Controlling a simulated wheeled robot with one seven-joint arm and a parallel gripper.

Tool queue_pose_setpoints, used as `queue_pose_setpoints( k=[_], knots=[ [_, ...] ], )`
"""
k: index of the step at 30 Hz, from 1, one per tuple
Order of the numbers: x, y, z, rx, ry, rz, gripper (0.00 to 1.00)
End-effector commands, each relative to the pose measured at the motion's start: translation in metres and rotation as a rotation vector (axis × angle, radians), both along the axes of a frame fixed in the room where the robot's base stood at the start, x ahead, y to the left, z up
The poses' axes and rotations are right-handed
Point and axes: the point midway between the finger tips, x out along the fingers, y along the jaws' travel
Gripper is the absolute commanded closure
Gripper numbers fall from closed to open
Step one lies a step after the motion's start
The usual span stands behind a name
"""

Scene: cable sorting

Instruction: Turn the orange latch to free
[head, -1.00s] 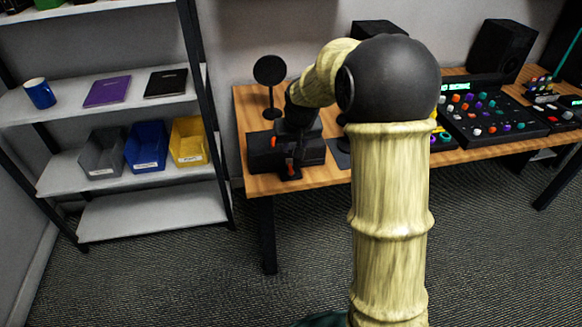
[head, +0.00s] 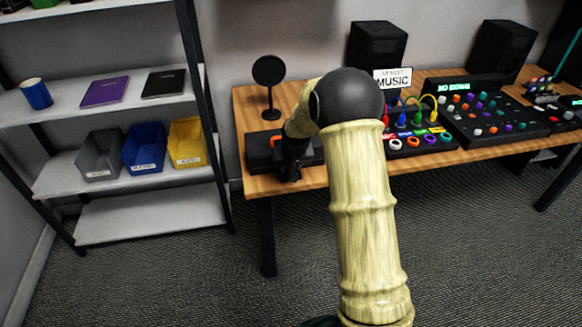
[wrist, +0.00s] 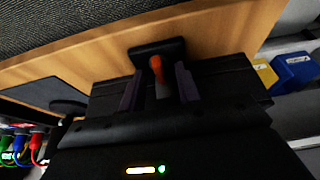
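The orange latch (wrist: 156,66) shows in the wrist view, upright in the picture, near the dark base plate at the front of a black box (wrist: 225,80). My gripper (wrist: 160,92) is open, with one dark finger on each side of the latch. Narrow gaps show between latch and fingers, and I cannot tell whether either finger touches it. In the head view the black box (head: 262,152) sits at the left end of the wooden table.
A black round disc on a stand (head: 269,72) rises behind the box. Coloured cables (head: 412,108), a music sign (head: 393,78) and a mixer (head: 478,115) are to the right. A shelf with bins (head: 144,147) stands left. The table's front edge is close to the gripper.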

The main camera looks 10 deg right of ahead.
Motion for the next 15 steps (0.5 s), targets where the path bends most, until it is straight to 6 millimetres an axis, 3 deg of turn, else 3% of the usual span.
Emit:
queue_pose_setpoints(
  k=[5, 10, 15],
  knots=[
    [0.0000, -0.0001, 0.0003, 0.000, 0.000, 0.000, 0.67],
    [0.0000, -0.0004, 0.0003, 0.000, 0.000, 0.000, 0.97],
    [-0.0001, -0.0002, 0.0005, 0.000, 0.000, 0.000, 1.00]
  ],
)
